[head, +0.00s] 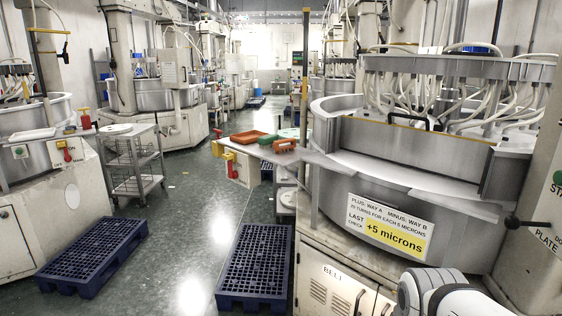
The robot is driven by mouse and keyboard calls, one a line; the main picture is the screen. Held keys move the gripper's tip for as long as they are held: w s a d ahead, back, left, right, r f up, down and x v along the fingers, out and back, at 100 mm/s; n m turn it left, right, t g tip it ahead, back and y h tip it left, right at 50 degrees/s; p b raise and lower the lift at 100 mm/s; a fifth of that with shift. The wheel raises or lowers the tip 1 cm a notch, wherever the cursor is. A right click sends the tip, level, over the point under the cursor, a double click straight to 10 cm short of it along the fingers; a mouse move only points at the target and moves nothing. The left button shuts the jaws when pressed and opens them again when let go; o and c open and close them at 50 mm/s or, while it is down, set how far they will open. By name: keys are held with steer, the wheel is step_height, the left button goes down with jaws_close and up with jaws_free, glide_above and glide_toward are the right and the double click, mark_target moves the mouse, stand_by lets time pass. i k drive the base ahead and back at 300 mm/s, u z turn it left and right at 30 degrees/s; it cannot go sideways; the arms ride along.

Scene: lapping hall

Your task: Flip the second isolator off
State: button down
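No switch is labelled as the second isolator, so I cannot tell which one it is. A red handle on a white plate (67,152) is on the front of the left machine. A red and yellow switch (230,163) sits at mid-distance on a pale box, left of the right-hand machine. A small red and yellow item (86,119) shows above the left trolley. A black-knobbed lever (513,222) sticks out at the right by a partly cut-off "PLATE" label. Part of my white and grey arm enters at the bottom right; my gripper is out of view.
Two dark blue pallets lie on the green floor, one at left (95,258) and one at centre (255,268). A steel trolley (135,160) stands at left. The right-hand machine (385,195) fills the right side. The aisle floor (195,215) between the pallets is clear.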

mark_target(234, 174)
steer(key=z, duration=0.25)
steer(key=i, duration=1.55)
steer(key=u, duration=0.95)
steer(key=i, duration=0.7)
steer(key=u, duration=0.4)
steer(key=k, duration=0.5)
steer(key=u, duration=0.25)
steer(key=i, duration=0.5)
steer(key=z, duration=0.1)
